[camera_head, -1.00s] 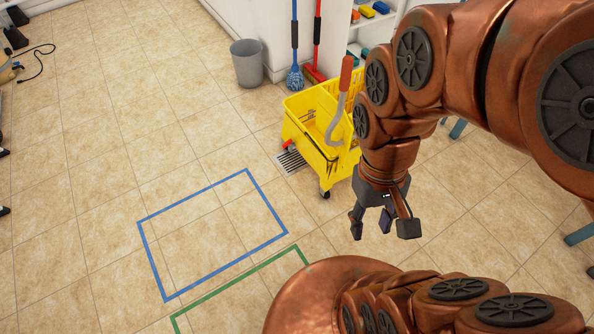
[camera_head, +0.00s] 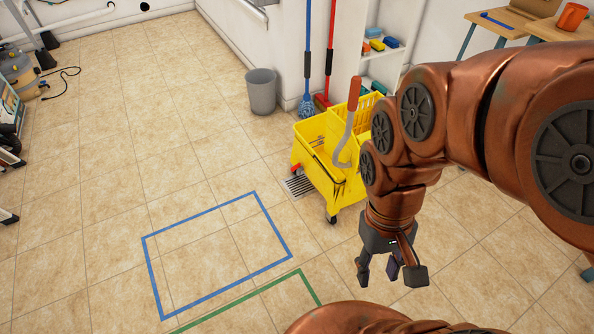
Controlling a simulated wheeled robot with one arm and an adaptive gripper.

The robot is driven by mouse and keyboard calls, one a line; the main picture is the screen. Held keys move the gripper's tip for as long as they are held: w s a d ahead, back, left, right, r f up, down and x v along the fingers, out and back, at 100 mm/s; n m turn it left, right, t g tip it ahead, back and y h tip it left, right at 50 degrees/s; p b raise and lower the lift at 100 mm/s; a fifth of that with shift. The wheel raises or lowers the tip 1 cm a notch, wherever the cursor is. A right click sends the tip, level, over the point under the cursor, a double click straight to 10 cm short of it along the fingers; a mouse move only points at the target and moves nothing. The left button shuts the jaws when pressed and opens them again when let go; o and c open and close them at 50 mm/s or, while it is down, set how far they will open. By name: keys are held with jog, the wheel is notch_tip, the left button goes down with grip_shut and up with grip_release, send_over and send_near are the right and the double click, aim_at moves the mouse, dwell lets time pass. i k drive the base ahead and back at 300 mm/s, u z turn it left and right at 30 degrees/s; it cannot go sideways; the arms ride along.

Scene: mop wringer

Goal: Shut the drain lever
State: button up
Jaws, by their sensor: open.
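A yellow mop wringer bucket (camera_head: 331,193) on wheels stands on the tiled floor, right of the middle. A grey curved lever with a red-orange grip (camera_head: 354,92) rises above its near right side. A small red part (camera_head: 295,169) shows low on the bucket's left side, over a floor grate; I cannot tell whether it is the drain lever. My gripper (camera_head: 393,277) hangs in front of and to the right of the bucket, fingers pointing down. It is open and empty, apart from the bucket. My arm hides part of the bucket's right side.
A floor grate (camera_head: 299,186) lies beside the bucket. A grey bin (camera_head: 261,91), a blue mop (camera_head: 308,106) and a red broom (camera_head: 322,101) stand behind. Blue tape (camera_head: 150,277) and green tape (camera_head: 310,286) mark the floor.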

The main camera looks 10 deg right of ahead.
aim_at(297, 166)
jog(key=k, duration=0.6)
jog(key=u, duration=0.8)
jog(key=i, duration=0.9)
jog(key=u, duration=0.65)
jog(key=i, duration=1.5)
jog(key=z, duration=0.45)
